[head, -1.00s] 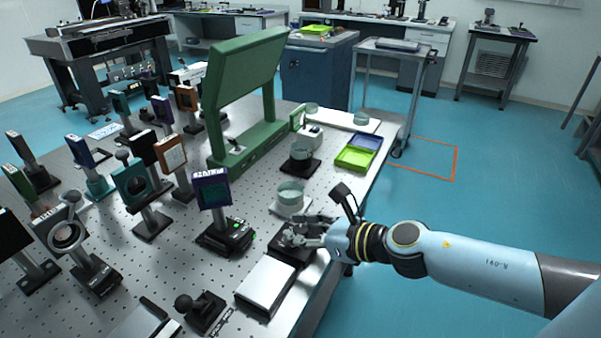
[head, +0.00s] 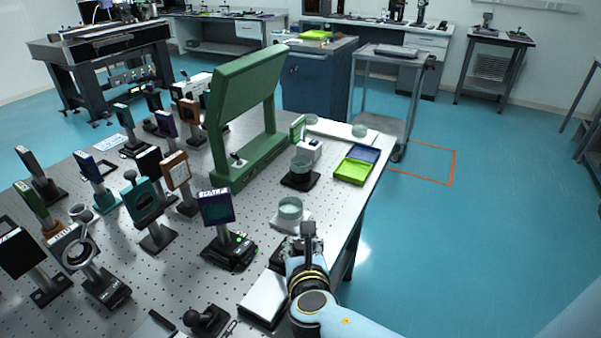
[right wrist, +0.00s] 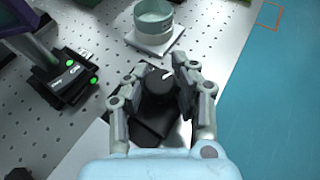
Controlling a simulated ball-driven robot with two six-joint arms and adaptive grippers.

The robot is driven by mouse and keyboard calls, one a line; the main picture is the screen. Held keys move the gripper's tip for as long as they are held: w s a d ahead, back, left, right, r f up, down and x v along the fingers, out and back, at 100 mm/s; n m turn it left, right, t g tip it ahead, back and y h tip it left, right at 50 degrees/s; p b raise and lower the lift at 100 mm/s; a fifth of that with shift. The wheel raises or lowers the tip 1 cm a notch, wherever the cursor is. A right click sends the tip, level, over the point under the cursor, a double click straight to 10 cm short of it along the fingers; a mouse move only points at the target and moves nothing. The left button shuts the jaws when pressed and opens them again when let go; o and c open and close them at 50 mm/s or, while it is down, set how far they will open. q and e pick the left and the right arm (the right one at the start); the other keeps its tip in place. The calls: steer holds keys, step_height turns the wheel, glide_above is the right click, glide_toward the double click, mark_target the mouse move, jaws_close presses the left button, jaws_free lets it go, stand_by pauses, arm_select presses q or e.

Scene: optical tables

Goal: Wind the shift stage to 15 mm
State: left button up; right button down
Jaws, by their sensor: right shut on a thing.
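My right gripper (head: 303,245) is at the near right edge of the optical table. In the right wrist view its fingers (right wrist: 160,84) are shut on a dark round knob (right wrist: 158,80) with a white pointer line. The knob stands on a black base (right wrist: 152,122); in the head view the gripper hides the knob. To the left, a purple-framed plate (head: 217,208) stands on a black stage (head: 228,250) with green lights and a small label or display. It also shows in the right wrist view (right wrist: 65,80); no reading is legible. My left gripper is out of view.
A glass dish on a white stand (head: 290,211) is just beyond the gripper. A white-topped block (head: 264,298) lies nearer. Several posted optics crowd the table's left. A green frame (head: 245,110) and a yellow-green tray (head: 352,171) stand farther back. Open floor lies right.

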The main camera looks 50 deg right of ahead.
steer(key=shift+m+g+h, duration=0.5)
steer(key=shift+m+g, duration=0.1)
steer(key=shift+m, duration=0.1)
steer(key=c, duration=1)
jaws_free()
